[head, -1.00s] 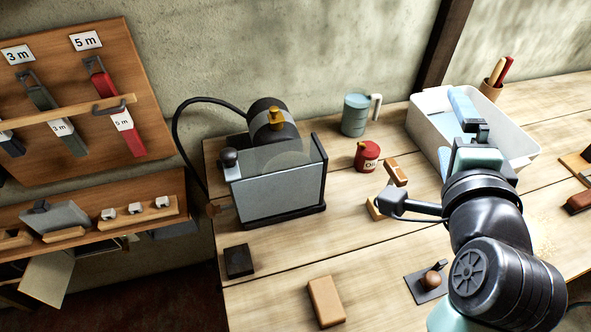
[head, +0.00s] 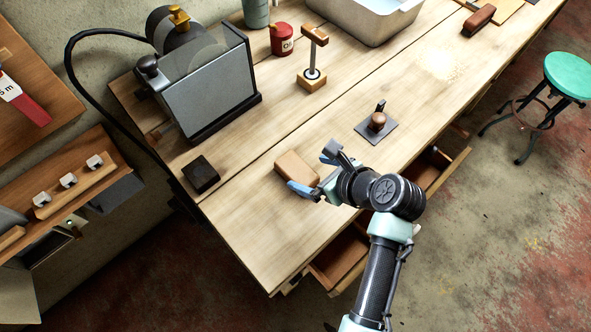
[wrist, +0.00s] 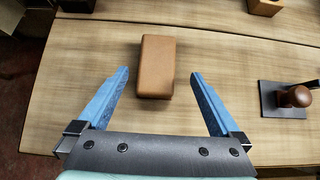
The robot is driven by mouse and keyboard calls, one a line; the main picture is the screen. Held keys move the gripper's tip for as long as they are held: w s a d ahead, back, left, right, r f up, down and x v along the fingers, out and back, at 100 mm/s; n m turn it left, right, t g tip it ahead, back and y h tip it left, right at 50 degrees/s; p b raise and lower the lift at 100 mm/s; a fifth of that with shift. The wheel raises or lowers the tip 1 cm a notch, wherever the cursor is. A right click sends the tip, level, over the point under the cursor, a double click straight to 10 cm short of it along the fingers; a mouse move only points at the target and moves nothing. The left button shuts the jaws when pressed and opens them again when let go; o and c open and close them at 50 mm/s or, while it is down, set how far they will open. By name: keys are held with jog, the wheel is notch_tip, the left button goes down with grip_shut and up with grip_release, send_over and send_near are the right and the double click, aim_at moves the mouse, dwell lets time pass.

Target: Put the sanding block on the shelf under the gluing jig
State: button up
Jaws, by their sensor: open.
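A tan rectangular block (head: 293,166), which looks like the sanding block, lies flat on the workbench near its front left corner. My gripper (head: 306,171) is open and empty close to the block. In the wrist view the block (wrist: 156,62) lies between and ahead of the blue fingertips (wrist: 160,74), with a gap on both sides. I cannot tell if the fingers are level with it. A wooden strip with small metal pieces (head: 68,190), possibly the gluing jig, sits on a wall board at the left. The shelf under it is mostly out of view.
The workbench (head: 235,215) also holds a dark block (head: 201,174), a grey machine (head: 210,90), a wooden clamp-like stand (head: 312,75) and a knobbed plate (head: 377,125). Drawers stand open (head: 342,258) below the front edge. A green stool (head: 565,75) is at the right.

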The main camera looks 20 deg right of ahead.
aim_at(298, 169)
jog(key=shift+a+x, duration=0.15)
jog(key=shift+x, duration=1.45)
jog(key=shift+a+x, duration=0.1)
jog(key=shift+x, duration=1.45)
jog(key=shift+r, duration=0.1)
jog(key=c, duration=1.4)
jog(key=shift+c, duration=0.8)
jog(key=shift+r, duration=0.1)
